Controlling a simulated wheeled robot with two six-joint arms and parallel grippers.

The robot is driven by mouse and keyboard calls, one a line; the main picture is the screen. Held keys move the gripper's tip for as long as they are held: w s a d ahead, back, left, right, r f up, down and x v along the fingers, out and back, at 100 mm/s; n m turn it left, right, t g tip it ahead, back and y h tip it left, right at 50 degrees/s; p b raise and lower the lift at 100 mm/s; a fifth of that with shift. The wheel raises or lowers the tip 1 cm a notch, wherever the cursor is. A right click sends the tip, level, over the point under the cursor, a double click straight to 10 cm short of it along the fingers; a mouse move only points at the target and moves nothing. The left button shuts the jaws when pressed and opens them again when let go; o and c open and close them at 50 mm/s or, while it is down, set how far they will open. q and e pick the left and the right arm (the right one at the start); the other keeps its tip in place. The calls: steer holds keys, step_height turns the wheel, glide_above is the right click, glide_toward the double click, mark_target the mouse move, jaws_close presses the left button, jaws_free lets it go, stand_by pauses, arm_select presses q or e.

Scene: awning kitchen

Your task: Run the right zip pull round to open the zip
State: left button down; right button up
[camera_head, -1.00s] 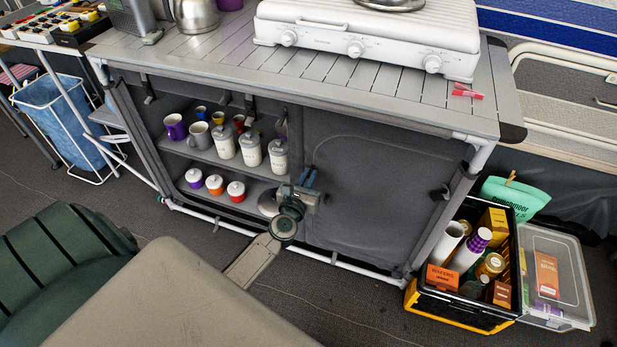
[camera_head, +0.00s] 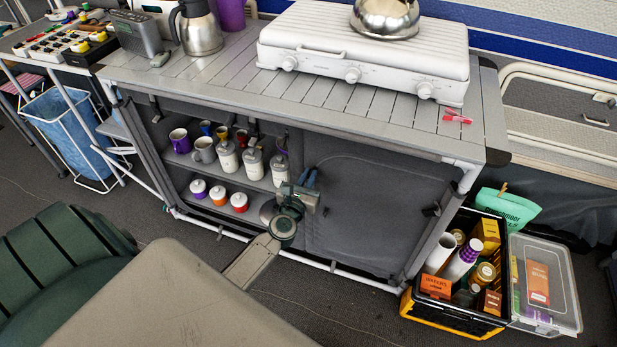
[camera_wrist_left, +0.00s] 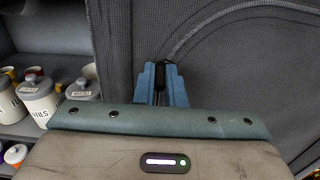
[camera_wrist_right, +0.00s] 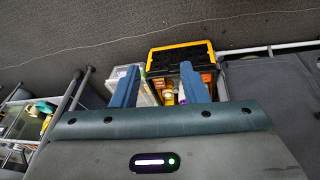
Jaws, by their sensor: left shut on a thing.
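The right front panel (camera_head: 385,215) of the grey cabinet is a dark fabric door, hanging flat over its opening. A curved zip seam (camera_wrist_left: 190,40) runs up and to the right in the left wrist view. My left gripper (camera_head: 308,178) is at the left edge of this panel. In the left wrist view its blue fingers are shut on the small black zip pull (camera_wrist_left: 160,76), partly hidden between them. My right gripper (camera_wrist_right: 160,88) is open and empty, its fingers apart above the floor near the crate. It is outside the head view.
Open shelves (camera_head: 190,164) with mugs and lidded jars are left of the panel. A black-and-yellow crate (camera_head: 415,308) and a clear box (camera_head: 572,290) stand at the right. A beige surface (camera_head: 180,300) and a green chair (camera_head: 60,260) are in front.

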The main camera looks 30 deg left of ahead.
arm_select(q)
step_height(320, 180, up, 4)
steer(key=p, duration=0.3)
step_height(320, 180, up, 4)
steer(key=p, duration=0.4)
steer(key=shift+f, duration=0.1)
steer(key=shift+w+r, duration=0.1)
steer(key=shift+r, duration=0.1)
arm_select(e)
steer(key=s+d+f+g, duration=0.1)
steer(key=s+f, duration=0.1)
steer(key=f, duration=1)
steer(key=s+d+f, duration=0.1)
steer(key=s+f, duration=0.1)
steer(key=f, duration=1)
steer(key=shift+s+d+g, duration=0.15)
steer(key=shift+s+g, duration=0.15)
steer(key=shift+g, duration=0.1)
arm_select(q)
steer(key=c, duration=1.5)
jaws_free()
steer(key=shift+r, duration=0.1)
